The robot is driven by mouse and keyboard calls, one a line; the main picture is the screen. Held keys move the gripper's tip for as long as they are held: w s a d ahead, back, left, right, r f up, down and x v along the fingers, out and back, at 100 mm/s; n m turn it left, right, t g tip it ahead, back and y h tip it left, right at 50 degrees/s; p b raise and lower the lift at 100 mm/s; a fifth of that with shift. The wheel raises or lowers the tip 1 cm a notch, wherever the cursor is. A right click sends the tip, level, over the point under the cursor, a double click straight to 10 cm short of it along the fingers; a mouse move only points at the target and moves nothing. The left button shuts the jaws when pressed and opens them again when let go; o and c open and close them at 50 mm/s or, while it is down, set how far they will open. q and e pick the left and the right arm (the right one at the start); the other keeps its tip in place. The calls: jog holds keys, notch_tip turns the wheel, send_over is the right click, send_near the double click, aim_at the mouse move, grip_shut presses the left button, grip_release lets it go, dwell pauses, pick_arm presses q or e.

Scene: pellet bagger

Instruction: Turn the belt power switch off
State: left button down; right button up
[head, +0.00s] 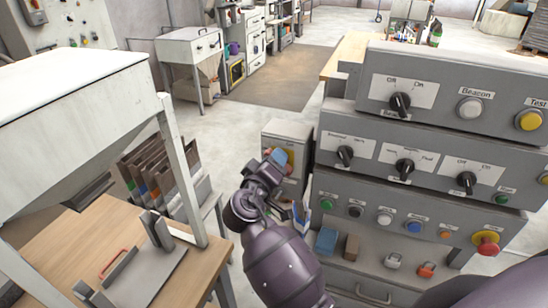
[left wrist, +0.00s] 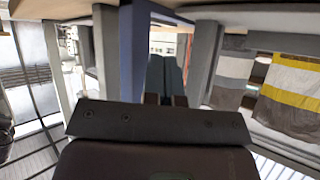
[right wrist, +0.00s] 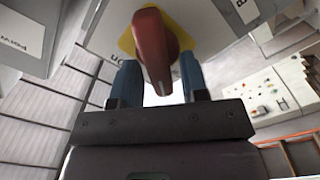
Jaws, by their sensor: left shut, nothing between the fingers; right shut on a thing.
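The belt power switch is a red handle (right wrist: 153,50) on a yellow plate (right wrist: 126,43), seen in the right wrist view on the face of a grey box. In the head view the grey box (head: 287,130) stands left of the control panels, and my right gripper (head: 279,158) covers most of the switch. My right gripper (right wrist: 160,78) is shut on the red handle, with one blue finger on each side. Lettering on the box is partly hidden. My left gripper (left wrist: 165,78) is shut and empty in the left wrist view. It does not show in the head view.
Stepped control panels (head: 420,150) with several knobs and buttons stand close on the right. A wooden workbench (head: 75,245) with a red-handled item and a white hopper (head: 70,100) fill the left. The floor behind is open.

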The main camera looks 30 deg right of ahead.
jog(key=n, duration=0.1)
jog(key=n+p, duration=0.1)
jog(key=n, duration=0.1)
jog(key=shift+w+f+n, duration=0.1)
jog(key=shift+f+n, duration=0.1)
jog(key=shift+n, duration=0.1)
jog(key=shift+a+f+n, duration=0.1)
jog(key=shift+f+n, duration=0.1)
jog(key=shift+n, duration=1.7)
jog(key=o, duration=0.6)
jog(key=shift+c, duration=0.2)
